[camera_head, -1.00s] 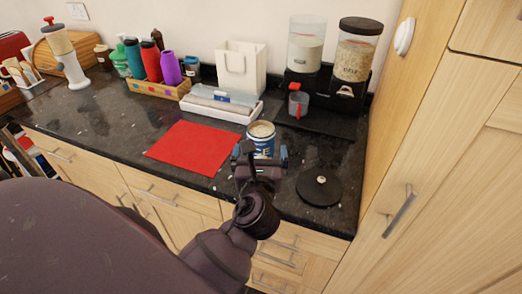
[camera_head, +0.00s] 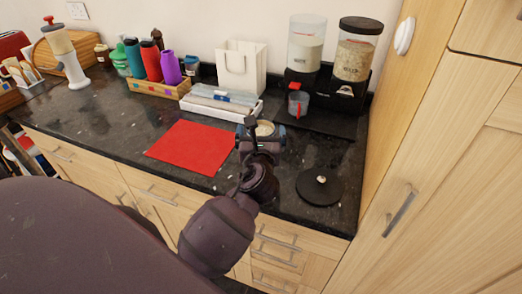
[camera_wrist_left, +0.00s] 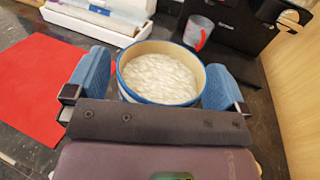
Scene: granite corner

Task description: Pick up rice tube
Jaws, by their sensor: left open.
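The rice tube appears to be the open round tub (camera_head: 265,128) with a blue outside, full of white grains, standing upright near the counter's front edge. In the left wrist view the tub (camera_wrist_left: 160,76) shows its pale inner rim and grains. My left gripper (camera_head: 263,141) is open around it, with one blue finger on each side. In the wrist view small gaps seem to show between fingers and tub; I cannot tell if either touches. The gripper hides most of the tub's body in the head view. My right gripper is not in view.
A red mat (camera_head: 192,147) lies left of the tub, and a black round lid (camera_head: 320,187) lies to its right. Behind are a white tray (camera_head: 220,110), a grey cup with red handle (camera_head: 298,101) and two dispensers (camera_head: 355,55). A tall wooden cabinet (camera_head: 430,130) closes the right side.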

